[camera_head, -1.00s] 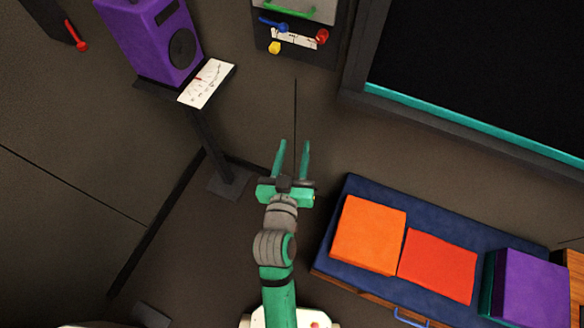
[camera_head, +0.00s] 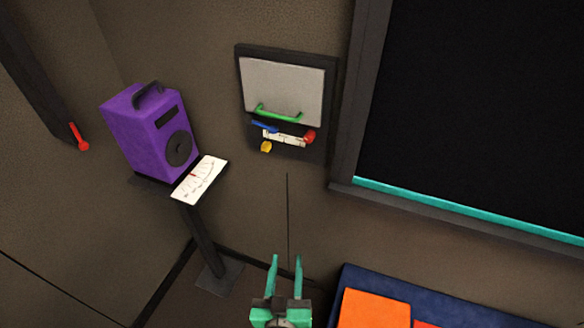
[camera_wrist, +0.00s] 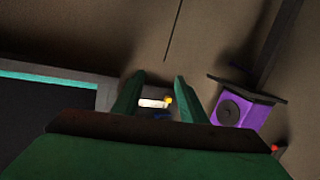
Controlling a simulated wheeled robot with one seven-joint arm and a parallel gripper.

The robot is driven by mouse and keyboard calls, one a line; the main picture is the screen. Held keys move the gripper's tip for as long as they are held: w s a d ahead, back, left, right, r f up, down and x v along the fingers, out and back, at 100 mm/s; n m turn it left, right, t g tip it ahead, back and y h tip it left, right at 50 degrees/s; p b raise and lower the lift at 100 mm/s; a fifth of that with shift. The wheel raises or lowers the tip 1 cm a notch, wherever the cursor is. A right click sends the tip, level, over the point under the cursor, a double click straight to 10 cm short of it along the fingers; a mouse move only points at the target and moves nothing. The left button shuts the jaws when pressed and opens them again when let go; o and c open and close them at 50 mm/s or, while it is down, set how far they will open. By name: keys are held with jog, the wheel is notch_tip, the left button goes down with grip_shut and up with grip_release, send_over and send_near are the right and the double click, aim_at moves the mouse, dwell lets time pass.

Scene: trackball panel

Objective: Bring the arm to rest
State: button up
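My gripper (camera_head: 285,277) is at the bottom of the head view, its two green fingers apart with nothing between them. It points up toward the wall and touches nothing that I can see. In the wrist view my gripper (camera_wrist: 153,88) also shows spread fingers. Beyond them are a white label (camera_wrist: 153,103) and a yellow knob (camera_wrist: 169,100) of the wall panel, partly hidden by my gripper. In the head view the wall panel (camera_head: 243,95) carries a grey plate with a green handle (camera_head: 280,116), and blue, red and yellow controls below.
A purple speaker (camera_head: 143,132) stands on a dark stand (camera_head: 205,240) at left, with a white dial card (camera_head: 199,180). A red lever (camera_head: 79,137) is far left. A large black screen (camera_head: 475,110) fills the upper right. A blue bench (camera_head: 365,280) with an orange cushion (camera_head: 374,310) is lower right.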

jog(key=s+d+f, duration=0.1)
jog(key=s+f, duration=0.1)
jog(key=s, duration=1)
jog(key=s+d+f+m, duration=0.1)
jog(key=s+d+f, duration=0.1)
jog(key=s, duration=1)
jog(key=shift+d+g, duration=0.25)
jog(key=shift+g, duration=0.15)
jog(key=shift+f, duration=0.15)
